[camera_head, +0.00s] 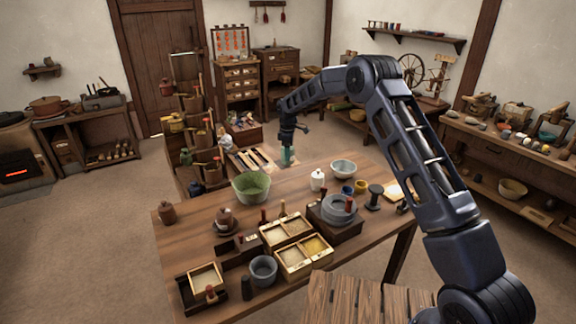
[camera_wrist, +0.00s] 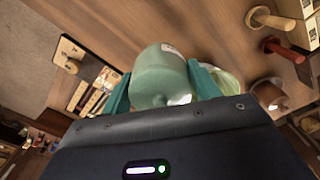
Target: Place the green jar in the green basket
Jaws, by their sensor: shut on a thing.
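The pale green jar (camera_wrist: 160,72) is between the two teal fingers of my gripper (camera_wrist: 162,84) in the wrist view. The fingers are shut on its sides. In the head view my gripper (camera_head: 288,157) is at the far edge of the table, behind and to the right of the green basket (camera_head: 251,187). The jar is hard to tell from the fingers there. The basket is a round green bowl shape on the table. A pale green part of it (camera_wrist: 232,80) shows behind the right finger in the wrist view. I cannot tell whether the jar touches the table.
The wooden table (camera_head: 190,235) is crowded. A white lidded jar (camera_head: 317,181) and a grey bowl (camera_head: 343,168) stand right of the basket. A lidded brown pot (camera_head: 225,221) stands in front of it. Grain boxes (camera_head: 301,256) and a stone quern (camera_head: 337,210) are nearer me.

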